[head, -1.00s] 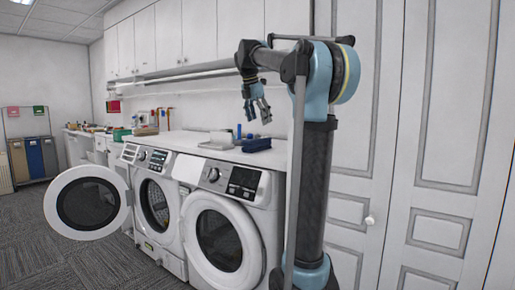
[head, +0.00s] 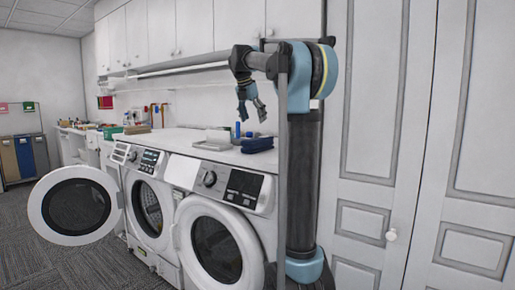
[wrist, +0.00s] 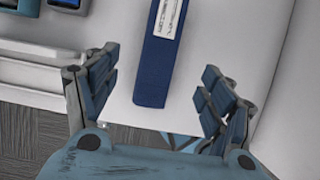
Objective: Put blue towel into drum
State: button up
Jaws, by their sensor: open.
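A dark blue folded item (head: 257,145), which looks like the blue towel, lies on the white counter above the washers. It also shows in the wrist view (wrist: 153,75) as a long blue block with a white label. My gripper (head: 251,112) is open and empty above the counter. In the wrist view, the blue item's near end reaches between the spread fingers, apart from them as far as I can tell. The drum (head: 148,208) is inside the left front-loader, whose round door (head: 75,206) stands open to the left.
The right front-loader's door (head: 215,248) is shut. A white box (head: 216,140) and blue bottles (head: 237,130) stand on the counter near the blue item. Tall white closet doors (head: 370,150) are on the right. Carpet floor (head: 75,262) is free at the lower left.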

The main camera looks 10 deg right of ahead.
aim_at(258, 140)
jog(key=x, duration=0.6)
jog(key=shift+d+f, duration=0.2)
jog(key=shift+f, duration=0.15)
jog(key=shift+a+x, duration=0.15)
jog(key=shift+x, duration=1.15)
jog(key=shift+a+x, duration=0.15)
jog(key=shift+x, duration=1.15)
jog(key=shift+s+f, duration=0.1)
jog(key=shift+f, duration=0.05)
jog(key=c, duration=1.7)
